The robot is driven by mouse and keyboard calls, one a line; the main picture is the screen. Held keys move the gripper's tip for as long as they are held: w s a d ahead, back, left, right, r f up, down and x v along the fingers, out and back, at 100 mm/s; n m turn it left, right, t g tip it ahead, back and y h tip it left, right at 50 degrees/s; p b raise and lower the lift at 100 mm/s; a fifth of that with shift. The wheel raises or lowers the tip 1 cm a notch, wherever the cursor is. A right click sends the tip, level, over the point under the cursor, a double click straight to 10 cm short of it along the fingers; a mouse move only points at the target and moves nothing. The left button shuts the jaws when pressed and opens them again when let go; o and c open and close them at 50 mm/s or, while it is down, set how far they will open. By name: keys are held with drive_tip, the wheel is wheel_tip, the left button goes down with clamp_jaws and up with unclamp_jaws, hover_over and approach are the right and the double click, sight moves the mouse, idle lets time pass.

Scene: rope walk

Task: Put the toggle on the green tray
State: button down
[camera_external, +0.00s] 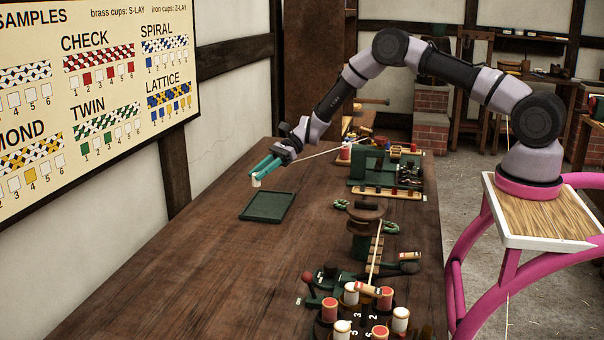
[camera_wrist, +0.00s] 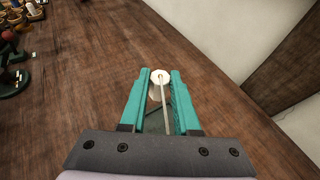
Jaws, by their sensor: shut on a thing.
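My gripper (camera_external: 262,170) has teal fingers, which also show in the wrist view (camera_wrist: 160,88). It is shut on a small pale cylindrical piece, which I take to be the toggle (camera_external: 256,182). The toggle sits between the fingertips in the wrist view (camera_wrist: 160,76), with a pale cord (camera_wrist: 164,103) running from it toward the palm. The green tray (camera_external: 267,206) lies flat and empty on the wooden table. The toggle hangs above the tray's far side in the external view; the exact height is hard to tell.
The left of the table is clear. A sample board (camera_external: 90,90) hangs on the wall.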

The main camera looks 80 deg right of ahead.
drive_tip(key=d+t, duration=0.1)
drive_tip(key=d, duration=0.6)
drive_tip(key=m, duration=0.1)
hover_over(272, 203)
drive_tip(key=shift+h, duration=0.3)
wheel_tip(272, 203, down, 5)
drive_tip(key=shift+f, duration=2.3)
drive_tip(key=shift+f, duration=0.1)
drive_tip(key=c, duration=0.6)
unclamp_jaws()
drive_tip(key=shift+c, duration=0.2)
